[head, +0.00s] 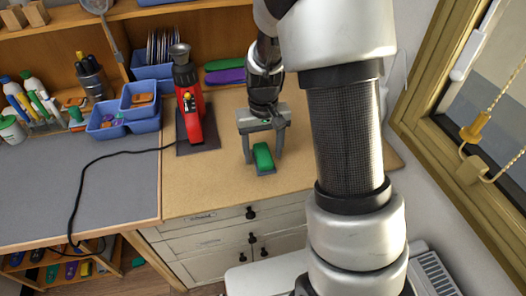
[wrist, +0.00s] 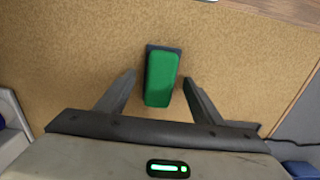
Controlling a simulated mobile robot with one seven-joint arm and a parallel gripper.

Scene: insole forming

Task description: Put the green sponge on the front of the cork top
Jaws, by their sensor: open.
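The green sponge (head: 263,157) sits on the right part of the cork top (head: 205,195), near its front in the head view. It shows as a green block with a dark grey layer under it in the wrist view (wrist: 160,80). My gripper (head: 264,157) is over the sponge with its fingers on either side. In the wrist view my gripper (wrist: 160,82) is open, with a gap between each finger and the sponge. The sponge rests on or very near the cork; the exact contact is hard to tell.
A red tool (head: 187,100) on a dark base stands left of my arm, its black cable running across the grey bench top (head: 80,185). Blue bins (head: 138,100) and a purple insole (head: 226,76) are at the back. The cork's front left is clear.

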